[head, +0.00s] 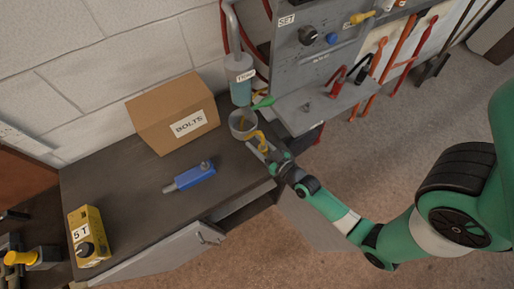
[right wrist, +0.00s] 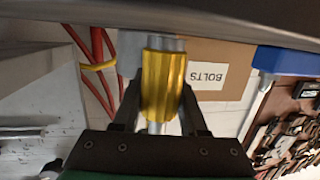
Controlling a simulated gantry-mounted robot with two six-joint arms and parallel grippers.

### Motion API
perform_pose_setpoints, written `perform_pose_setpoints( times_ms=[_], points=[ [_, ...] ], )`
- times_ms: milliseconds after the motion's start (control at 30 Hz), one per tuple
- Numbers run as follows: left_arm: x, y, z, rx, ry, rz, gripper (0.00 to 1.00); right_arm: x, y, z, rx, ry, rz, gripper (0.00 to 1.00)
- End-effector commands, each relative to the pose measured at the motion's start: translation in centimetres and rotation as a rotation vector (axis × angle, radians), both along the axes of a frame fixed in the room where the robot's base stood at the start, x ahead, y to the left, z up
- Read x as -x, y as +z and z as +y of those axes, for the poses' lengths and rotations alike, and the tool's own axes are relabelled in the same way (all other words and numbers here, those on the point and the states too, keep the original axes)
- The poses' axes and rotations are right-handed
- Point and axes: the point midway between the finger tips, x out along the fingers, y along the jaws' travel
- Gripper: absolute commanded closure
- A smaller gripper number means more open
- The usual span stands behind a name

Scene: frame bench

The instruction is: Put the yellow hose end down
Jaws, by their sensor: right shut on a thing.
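The yellow hose end (right wrist: 163,85) is a ribbed yellow grip with a metal stem, between the two fingers of my right gripper (right wrist: 160,104) in the right wrist view. In the head view, my right gripper (head: 267,151) is at the right end of the dark bench top, just below a grey cup (head: 240,128). The yellow hose end (head: 261,139) shows there as a small yellow piece at the fingertips. Whether it touches the cup or bench cannot be told. My left gripper is not in view.
A bottle (head: 240,82) stands behind the cup. A grey panel (head: 318,58) with a shelf is at right. The bench middle has free room.

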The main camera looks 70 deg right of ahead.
Motion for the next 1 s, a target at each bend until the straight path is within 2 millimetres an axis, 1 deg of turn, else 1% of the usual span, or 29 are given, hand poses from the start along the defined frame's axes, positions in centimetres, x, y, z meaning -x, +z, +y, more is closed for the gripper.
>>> perform_pose_setpoints(
  times_ms=[33, 233, 400, 433, 567, 600, 833, 933, 1000],
  points=[
    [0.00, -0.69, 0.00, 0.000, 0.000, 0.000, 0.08, -0.02, -0.63, 0.00, 0.001, 0.000, -0.002, 1.00],
    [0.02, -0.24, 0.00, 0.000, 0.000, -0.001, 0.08, -0.02, -0.20, 0.01, 0.001, 0.000, -0.002, 1.00],
    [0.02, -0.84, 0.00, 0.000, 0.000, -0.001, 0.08, -0.01, -0.81, 0.02, 0.002, 0.000, -0.001, 1.00],
    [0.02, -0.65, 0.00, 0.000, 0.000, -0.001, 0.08, 0.00, -0.66, 0.02, 0.001, 0.000, 0.000, 0.52],
    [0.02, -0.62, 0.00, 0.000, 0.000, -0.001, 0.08, 0.01, -0.63, 0.03, 0.000, 0.000, -0.001, 0.29],
    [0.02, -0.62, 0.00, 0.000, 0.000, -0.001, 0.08, 0.01, -0.63, 0.03, 0.001, 0.000, 0.000, 0.28],
    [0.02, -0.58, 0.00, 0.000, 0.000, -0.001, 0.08, 0.01, -0.59, 0.03, 0.000, 0.000, -0.001, 0.28],
    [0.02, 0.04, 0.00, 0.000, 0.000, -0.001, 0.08, 0.00, 0.04, 0.02, 0.000, 0.000, -0.001, 0.28],
    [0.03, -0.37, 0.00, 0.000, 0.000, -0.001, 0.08, 0.81, -0.27, 0.43, 0.000, 0.000, 0.001, 0.28]
  ],
)
